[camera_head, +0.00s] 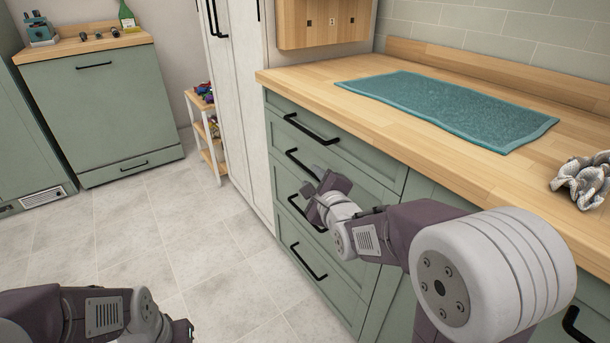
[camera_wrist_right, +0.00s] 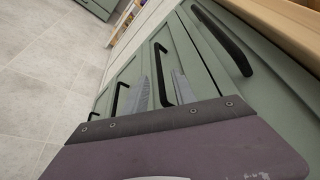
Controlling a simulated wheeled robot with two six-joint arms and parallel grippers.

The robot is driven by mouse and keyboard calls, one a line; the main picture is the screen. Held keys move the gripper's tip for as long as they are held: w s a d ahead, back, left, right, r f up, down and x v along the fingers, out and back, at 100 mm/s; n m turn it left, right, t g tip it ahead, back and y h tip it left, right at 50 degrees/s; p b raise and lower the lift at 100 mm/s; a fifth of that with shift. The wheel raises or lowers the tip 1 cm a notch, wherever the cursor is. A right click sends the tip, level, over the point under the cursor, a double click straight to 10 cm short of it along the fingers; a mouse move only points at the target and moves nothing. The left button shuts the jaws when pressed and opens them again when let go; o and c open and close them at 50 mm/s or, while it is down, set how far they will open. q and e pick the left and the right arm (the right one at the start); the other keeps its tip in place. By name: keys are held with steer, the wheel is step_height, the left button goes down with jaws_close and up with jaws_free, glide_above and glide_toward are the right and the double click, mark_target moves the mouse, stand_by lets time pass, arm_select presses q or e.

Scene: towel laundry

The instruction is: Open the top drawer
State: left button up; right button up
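The top drawer (camera_head: 335,138) is in the green cabinet under the wooden counter and is closed. Its black bar handle (camera_head: 312,129) is also in the right wrist view (camera_wrist_right: 222,38), upper right of the fingers. My right gripper (camera_head: 312,183) is in front of the drawer fronts, lower than the top handle. In the right wrist view its two grey fingers (camera_wrist_right: 163,90) are apart, with the second drawer's handle (camera_wrist_right: 159,74) showing between them. I cannot tell whether they touch it. My left gripper (camera_head: 184,330) is at the bottom left, away from the drawers; its fingers are not clear.
More closed drawers with black handles (camera_head: 308,262) are below. A teal towel (camera_head: 450,105) lies on the counter (camera_head: 345,98), with a crumpled grey-white cloth (camera_head: 582,180) at right. A small shelf (camera_head: 206,130) stands beyond the tall white cabinet (camera_head: 235,100). The tiled floor is clear.

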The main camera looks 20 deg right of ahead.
mark_target(306, 170)
steer(key=x, duration=0.2)
steer(key=b+x, duration=0.1)
steer(key=x, duration=0.1)
steer(key=b+x, duration=0.1)
steer(key=x, duration=0.1)
steer(key=shift+w+f, duration=0.25)
steer(key=shift+f, duration=0.1)
steer(key=shift+w+r, duration=0.1)
steer(key=shift+w, duration=0.25)
jaws_close()
stand_by(0.6)
